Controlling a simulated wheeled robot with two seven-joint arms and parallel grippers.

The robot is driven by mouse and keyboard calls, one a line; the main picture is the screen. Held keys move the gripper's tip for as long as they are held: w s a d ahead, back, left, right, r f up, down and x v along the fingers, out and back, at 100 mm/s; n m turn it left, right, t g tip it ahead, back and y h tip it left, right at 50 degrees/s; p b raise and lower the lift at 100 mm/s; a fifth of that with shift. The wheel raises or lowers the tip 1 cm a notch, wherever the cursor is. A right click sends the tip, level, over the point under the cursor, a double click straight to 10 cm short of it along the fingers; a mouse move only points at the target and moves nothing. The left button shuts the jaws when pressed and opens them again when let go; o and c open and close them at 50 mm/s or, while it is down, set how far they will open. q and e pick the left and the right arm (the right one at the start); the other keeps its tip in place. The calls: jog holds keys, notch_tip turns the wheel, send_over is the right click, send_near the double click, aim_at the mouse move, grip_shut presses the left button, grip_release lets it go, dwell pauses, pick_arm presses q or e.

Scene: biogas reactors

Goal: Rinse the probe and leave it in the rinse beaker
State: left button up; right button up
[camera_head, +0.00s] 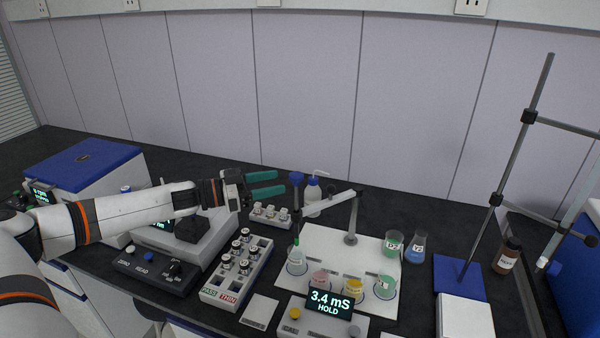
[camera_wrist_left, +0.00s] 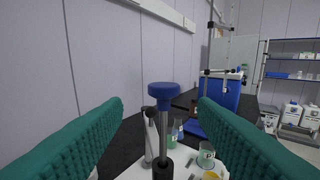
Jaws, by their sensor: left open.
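The probe, with a blue cap (camera_head: 296,178) on a thin grey shaft, stands upright over a clear beaker (camera_head: 297,262) at the left of the white board; I cannot tell whether its tip is inside. The blue cap (camera_wrist_left: 164,95) also shows in the left wrist view, ahead and between the fingers. My left gripper (camera_head: 281,182), with teal fingers, is open and empty just left of the cap, apart from it. A holder arm (camera_head: 328,199) from a post (camera_head: 351,225) reaches to the probe. A meter (camera_head: 331,301) reads 3.4 mS HOLD. My right gripper is out of view.
Cups with pink (camera_head: 319,281), yellow (camera_head: 353,289) and green (camera_head: 385,286) contents stand on the white board (camera_head: 322,238). A wash bottle (camera_head: 313,194) stands behind the probe. A vial rack (camera_head: 237,270) is left; a tall stand (camera_head: 507,155) is right.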

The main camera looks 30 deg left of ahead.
aim_at(300, 174)
pick_arm(q)
jog(key=x, duration=0.2)
jog(key=p+x, duration=0.1)
jog(key=x, duration=0.2)
jog(key=p+x, duration=0.1)
jog(key=x, duration=0.1)
jog(key=shift+w+d+r, duration=0.1)
jog(key=shift+d+r, duration=0.2)
jog(key=shift+w+d+f+p, duration=0.2)
jog(key=shift+w+d+p, duration=0.1)
jog(key=shift+w, duration=0.1)
grip_shut()
jog(key=shift+f, duration=0.1)
